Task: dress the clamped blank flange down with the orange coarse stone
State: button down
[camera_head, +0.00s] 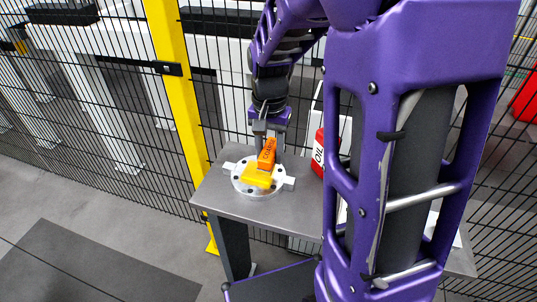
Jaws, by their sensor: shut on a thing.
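The blank flange (241,184) is a pale metal disc with holes around its rim. It lies flat on the grey bench, with clamp blocks at its left (229,166) and right (289,183). My gripper (268,138) points down over the flange's far side, shut on the orange coarse stone (266,155), which has dark lettering. The stone sits tilted over the middle of the flange. A yellow piece (258,179) lies under and in front of it on the disc. I cannot tell whether stone and yellow piece touch.
A red oil can (318,153) stands to the right of the flange, partly hidden by my purple arm. The grey bench top (222,203) is clear at the front left. A yellow post (172,75) and black mesh fence stand behind the bench.

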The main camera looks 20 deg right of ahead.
jog(key=shift+r+p, duration=0.95)
jog(key=shift+r, duration=0.5)
